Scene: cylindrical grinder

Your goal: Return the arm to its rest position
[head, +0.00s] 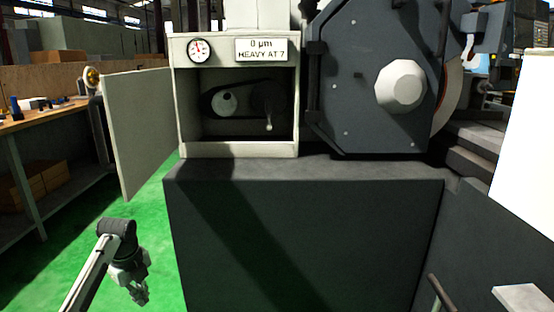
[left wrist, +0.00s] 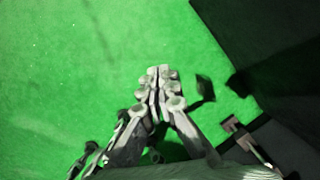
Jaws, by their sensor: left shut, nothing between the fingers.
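My left arm comes in at the lower left of the head view. Its gripper (head: 139,292) points down over the green floor, left of the dark machine base, and touches nothing that I can see. In the left wrist view the gripper's fingers (left wrist: 157,75) are together and empty, with green floor beyond them. My right gripper does not show in the head view.
The grinder's dark base (head: 300,235) fills the middle. A cabinet (head: 185,100) with a dial gauge and sign stands on it, its door (head: 150,130) swung open to the left. A workbench (head: 40,118) stands at far left. Green floor (head: 60,270) is free between.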

